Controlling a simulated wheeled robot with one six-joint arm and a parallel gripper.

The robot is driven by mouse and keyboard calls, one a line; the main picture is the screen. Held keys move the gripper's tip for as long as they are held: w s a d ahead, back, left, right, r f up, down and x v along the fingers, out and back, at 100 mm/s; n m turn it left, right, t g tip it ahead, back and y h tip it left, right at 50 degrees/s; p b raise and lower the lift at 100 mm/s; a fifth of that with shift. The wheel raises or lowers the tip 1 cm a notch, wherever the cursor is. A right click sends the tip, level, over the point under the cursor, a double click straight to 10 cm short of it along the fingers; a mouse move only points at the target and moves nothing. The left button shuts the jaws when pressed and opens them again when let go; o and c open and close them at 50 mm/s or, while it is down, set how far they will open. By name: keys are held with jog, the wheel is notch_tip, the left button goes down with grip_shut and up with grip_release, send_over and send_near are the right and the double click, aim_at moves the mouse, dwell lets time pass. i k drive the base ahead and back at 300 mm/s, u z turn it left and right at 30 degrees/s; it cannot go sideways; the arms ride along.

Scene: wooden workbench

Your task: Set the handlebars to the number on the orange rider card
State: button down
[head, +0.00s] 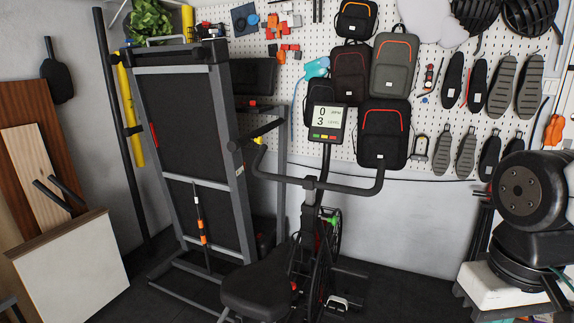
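The exercise bike's black handlebars (345,190) stand in the middle of the head view, curving out to both sides with upturned grips. A console (326,122) above them shows a "0" over a "3", with small print too small to read. It has red, yellow and green buttons below the screen. The black bike seat (262,288) is in front, at the bottom. I cannot make out an orange rider card in this view. No number scale on the handlebar post is readable. My gripper is not in view.
A folded treadmill (195,150) stands upright left of the bike. Wooden boards (70,262) lean at the far left. A white pegboard (300,75) behind holds backpacks (383,133), shoe soles (500,85) and small tools. Dark floor (400,300) shows right of the bike.

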aim_at(310, 183)
jog(key=z, duration=0.4)
jog(key=k, duration=0.55)
jog(key=z, duration=1.1)
jog(key=i, duration=0.8)
jog(key=u, duration=0.6)
jog(key=i, duration=0.85)
jog(key=u, duration=0.75)
